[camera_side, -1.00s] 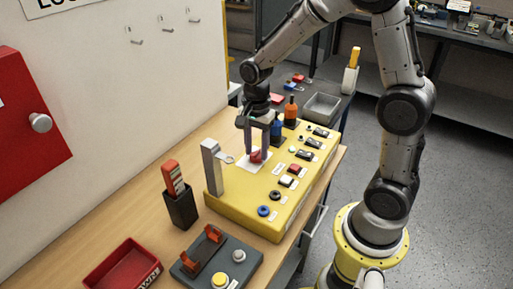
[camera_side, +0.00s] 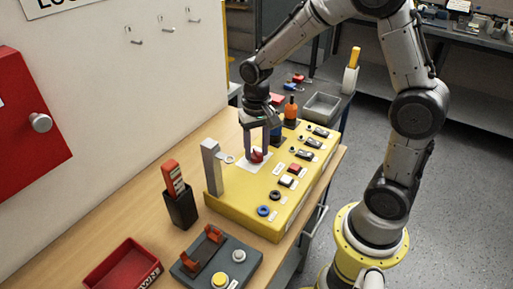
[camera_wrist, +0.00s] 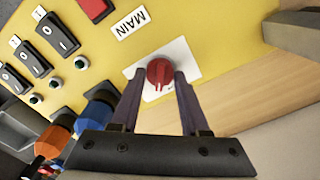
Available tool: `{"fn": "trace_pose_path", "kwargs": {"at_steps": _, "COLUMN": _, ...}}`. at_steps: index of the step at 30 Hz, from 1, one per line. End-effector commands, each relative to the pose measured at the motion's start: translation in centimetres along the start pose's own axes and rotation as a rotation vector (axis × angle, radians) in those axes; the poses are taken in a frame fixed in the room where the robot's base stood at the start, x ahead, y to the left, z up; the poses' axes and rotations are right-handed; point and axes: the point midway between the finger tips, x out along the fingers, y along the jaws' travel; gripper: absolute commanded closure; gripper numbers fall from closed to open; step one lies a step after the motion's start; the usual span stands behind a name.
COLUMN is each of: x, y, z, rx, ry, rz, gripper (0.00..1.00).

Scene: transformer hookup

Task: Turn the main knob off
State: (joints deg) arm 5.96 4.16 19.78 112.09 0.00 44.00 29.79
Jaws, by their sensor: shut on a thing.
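The main knob is a red rotary knob (camera_wrist: 160,73) on a white plate on the yellow panel (camera_side: 235,198). The word MAIN is printed beside it in the wrist view. The knob also shows in the side view (camera_side: 257,156), below my gripper. My gripper (camera_wrist: 158,82) points down at the panel, with its two fingers on either side of the knob, shut on it. In the side view my gripper (camera_side: 255,154) partly hides the white plate. The knob's pointer is hard to read.
Several switches and a red button (camera_side: 295,169) lie to the right. A red tray (camera_side: 122,266) is at the front left.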

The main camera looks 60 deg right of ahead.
Motion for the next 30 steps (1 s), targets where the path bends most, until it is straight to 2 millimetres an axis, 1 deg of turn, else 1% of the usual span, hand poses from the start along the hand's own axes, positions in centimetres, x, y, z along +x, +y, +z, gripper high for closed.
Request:
{"fn": "trace_pose_path", "kwargs": {"at_steps": 6, "x": -0.14, "y": -0.02, "z": -0.03, "rx": -0.205, "ry": 0.002, "rz": -0.001, "gripper": 1.00}}
{"fn": "trace_pose_path", "kwargs": {"at_steps": 15, "x": -0.18, "y": -0.04, "z": -0.07, "rx": -0.448, "ry": 0.004, "rz": -0.001, "gripper": 1.00}}
{"fn": "trace_pose_path", "kwargs": {"at_steps": 22, "x": -0.19, "y": -0.04, "z": -0.07, "rx": -0.569, "ry": 0.004, "rz": -0.001, "gripper": 1.00}}
{"fn": "trace_pose_path", "kwargs": {"at_steps": 30, "x": -0.18, "y": -0.03, "z": -0.06, "rx": -0.632, "ry": 0.004, "rz": -0.001, "gripper": 1.00}}
